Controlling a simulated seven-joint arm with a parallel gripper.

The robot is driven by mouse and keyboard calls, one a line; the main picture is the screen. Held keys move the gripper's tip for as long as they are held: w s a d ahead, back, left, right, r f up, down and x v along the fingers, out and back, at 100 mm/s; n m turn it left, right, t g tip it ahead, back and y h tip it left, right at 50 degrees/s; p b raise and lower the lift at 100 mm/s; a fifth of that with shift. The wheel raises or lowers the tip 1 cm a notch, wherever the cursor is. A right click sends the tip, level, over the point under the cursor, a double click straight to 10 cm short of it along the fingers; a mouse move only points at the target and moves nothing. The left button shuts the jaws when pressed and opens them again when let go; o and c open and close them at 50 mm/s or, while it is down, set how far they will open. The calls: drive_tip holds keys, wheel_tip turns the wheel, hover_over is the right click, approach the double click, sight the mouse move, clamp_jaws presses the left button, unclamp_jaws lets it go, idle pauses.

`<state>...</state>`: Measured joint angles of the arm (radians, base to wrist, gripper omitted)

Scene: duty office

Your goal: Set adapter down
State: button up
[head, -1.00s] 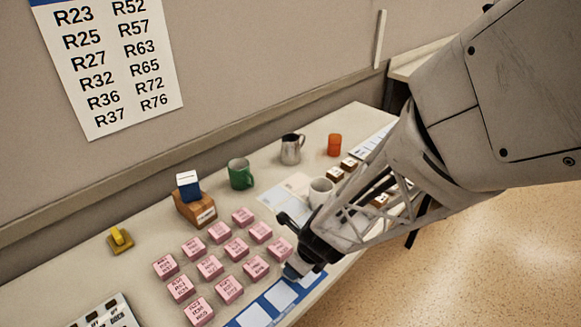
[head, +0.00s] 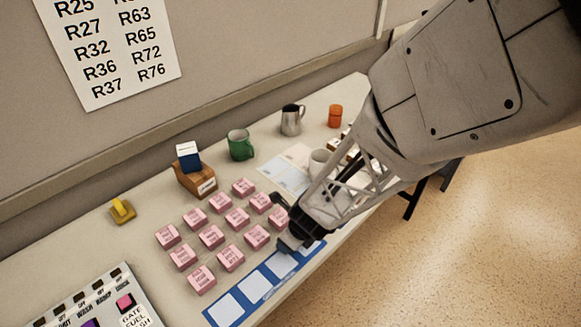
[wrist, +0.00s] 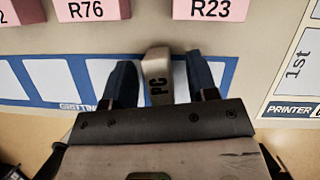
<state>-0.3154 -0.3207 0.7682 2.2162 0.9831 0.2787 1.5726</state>
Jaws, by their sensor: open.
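The adapter (wrist: 157,72) is a small grey block marked PC, in the wrist view. It lies between my two dark blue fingers, over the blue strip with white squares (wrist: 62,70), with a gap on each side. My gripper (wrist: 160,78) is open around it. In the head view my gripper (head: 284,226) is low at the front edge of the table, by the right end of the blue strip (head: 246,293). I cannot make out the adapter there. The wrist view does not clearly show whether its underside touches the strip.
Several pink labelled blocks (head: 211,236) stand just behind the strip. A green mug (head: 240,145), a metal jug (head: 291,120), a white cup (head: 319,161) and an orange cylinder (head: 335,116) stand farther back. A switch panel (head: 104,306) is at the front left. A printer card (wrist: 296,80) lies right of the strip.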

idle(0.5)
clamp_jaws()
drive_tip(key=shift+r, duration=0.15)
drive_tip(key=shift+r, duration=1.6)
drive_tip(key=s+d, duration=0.3)
drive_tip(key=s, duration=0.4)
drive_tip(key=s+d+r, duration=0.1)
drive_tip(key=s+d, duration=0.2)
drive_tip(key=s, duration=0.4)
drive_tip(key=shift+s+r, duration=0.2)
drive_tip(key=shift+s, duration=0.2)
